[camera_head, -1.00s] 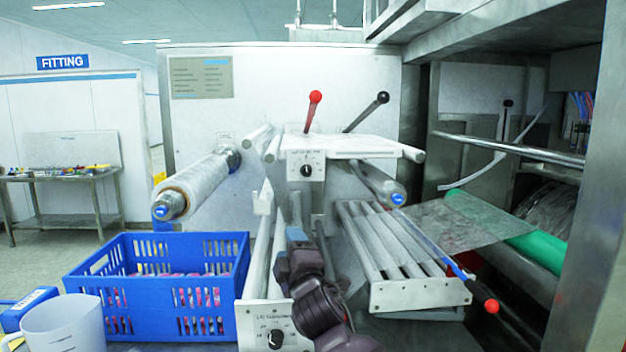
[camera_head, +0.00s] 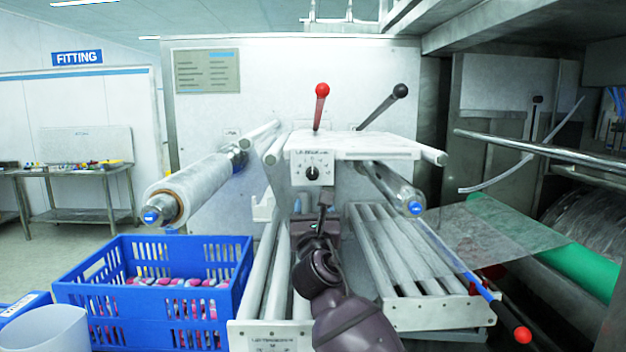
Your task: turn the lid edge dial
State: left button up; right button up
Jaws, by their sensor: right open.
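A white plate with a black dial (camera_head: 313,173) hangs at the front of the upper white shelf, in the middle of the view. Its small lettering is too blurred to read surely. A second labelled plate (camera_head: 270,338) is at the bottom edge, and its dial is mostly cut off by the frame. My right gripper (camera_head: 325,198), dark and seen from behind, points up just below the upper dial, slightly to its right. It is open, and no object shows between its fingers. I cannot tell whether it touches the plate. My left gripper is not in view.
A red-knobbed lever (camera_head: 321,91) and a black-knobbed lever (camera_head: 399,91) stand above the shelf (camera_head: 362,142). A film roll (camera_head: 196,187) juts out at left, above a blue crate (camera_head: 150,310). Rollers (camera_head: 390,245) and another red-knobbed rod (camera_head: 522,334) lie at right.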

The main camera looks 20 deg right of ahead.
aim_at(312, 178)
jog(key=x, duration=1.1)
jog(key=shift+d+f, duration=0.1)
jog(key=shift+f, duration=0.05)
jog(key=shift+c, duration=0.3)
jog(key=c, duration=0.9)
jog(key=shift+o, duration=0.2)
jog(key=shift+f+m+h+b, duration=0.15)
jog(key=shift+m+h+b, duration=0.5)
jog(key=shift+m, duration=0.45)
jog(key=m+h+b, duration=0.1)
jog(key=m, duration=0.1)
jog(key=m+g+h, duration=0.1)
jog(key=shift+m+g+b, duration=0.3)
jog(key=shift+m+b, duration=0.1)
jog(key=shift+a+m+g+h+b, duration=0.25)
jog(key=shift+m+h, duration=0.2)
jog(key=shift+m, duration=0.85)
jog(key=shift+m+g, duration=0.25)
jog(key=shift+m, duration=0.05)
